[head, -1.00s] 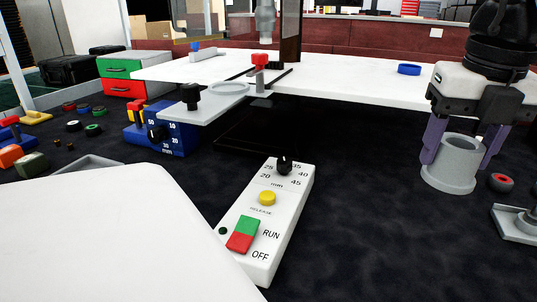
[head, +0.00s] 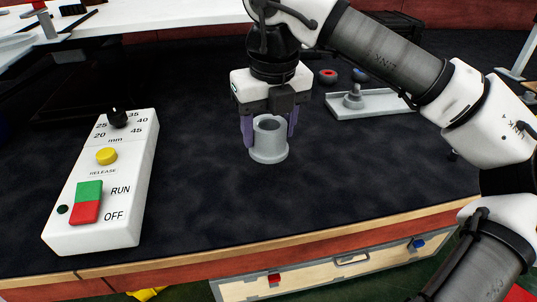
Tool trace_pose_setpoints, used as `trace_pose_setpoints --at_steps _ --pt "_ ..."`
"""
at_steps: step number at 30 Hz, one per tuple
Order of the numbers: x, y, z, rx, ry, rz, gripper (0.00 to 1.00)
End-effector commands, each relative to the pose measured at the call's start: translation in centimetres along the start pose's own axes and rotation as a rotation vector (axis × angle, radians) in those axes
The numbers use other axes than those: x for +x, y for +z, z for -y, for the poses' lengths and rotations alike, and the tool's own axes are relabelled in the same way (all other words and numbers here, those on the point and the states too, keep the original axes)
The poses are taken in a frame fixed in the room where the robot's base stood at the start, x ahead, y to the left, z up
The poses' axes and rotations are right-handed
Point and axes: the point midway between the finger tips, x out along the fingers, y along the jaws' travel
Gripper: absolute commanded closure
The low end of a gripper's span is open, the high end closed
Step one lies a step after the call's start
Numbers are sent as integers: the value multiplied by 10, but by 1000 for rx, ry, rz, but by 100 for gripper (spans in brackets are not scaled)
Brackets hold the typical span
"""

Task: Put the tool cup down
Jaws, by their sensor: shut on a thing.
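The tool cup (head: 268,153) is a grey, hollow cylinder with a wider base, upright in the middle of the head view. My gripper (head: 269,132) points down over it, with one purple finger on each side of the cup. The fingers are shut on the cup's upper part. The cup's base is at or very near the dark bench top; I cannot tell whether it touches. The cup's inside is mostly in shadow.
A control box (head: 105,185) with buttons and a dial stands at left. A grey tray (head: 371,104) with a knobbed part lies at right, near small round red (head: 328,76) and blue (head: 361,75) pieces. The dark bench (head: 300,190) is clear before the cup, up to its wooden front edge (head: 330,229).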

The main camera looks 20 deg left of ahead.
Motion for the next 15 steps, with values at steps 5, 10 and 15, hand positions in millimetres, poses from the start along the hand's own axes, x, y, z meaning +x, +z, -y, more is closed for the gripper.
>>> trace_pose_setpoints --at_steps 5,10,15 --pt "12 -2 0 1 1 -1 72" --pt "36 -5 0 0 2 -2 72" --pt "50 -6 0 0 1 0 72"
